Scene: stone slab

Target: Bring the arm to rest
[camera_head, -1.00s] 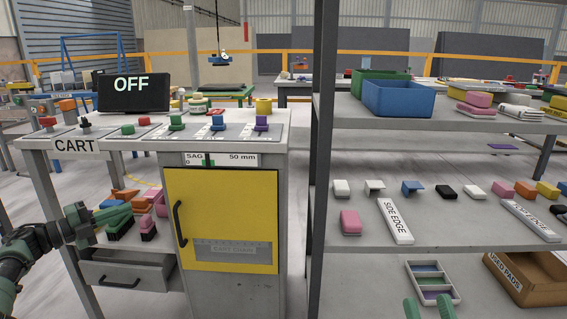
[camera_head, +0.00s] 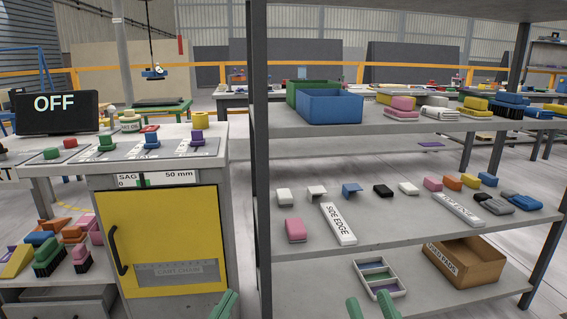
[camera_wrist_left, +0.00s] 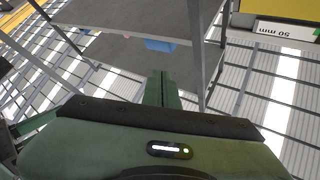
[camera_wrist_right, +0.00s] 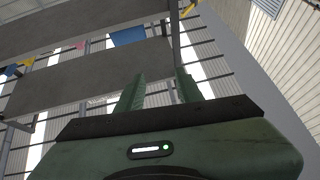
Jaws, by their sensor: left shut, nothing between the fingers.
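My left gripper (camera_head: 225,304) shows at the bottom of the head view, left of the shelf post. Its green fingers are together with nothing between them, and they also show shut in the left wrist view (camera_wrist_left: 162,90). My right gripper (camera_head: 371,308) is at the bottom of the head view, in front of the lower shelf. Its two green fingers are apart and empty, also in the right wrist view (camera_wrist_right: 158,92). Most of both arms is out of the head view.
A cart (camera_head: 205,225) with a yellow door stands at the left, with colored brushes on its open shelf. A grey shelf unit (camera_head: 420,228) at the right bears pads, blue bin (camera_head: 333,106), divided tray (camera_head: 360,266) and cardboard box (camera_head: 480,272). Floor shows between cart and shelf.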

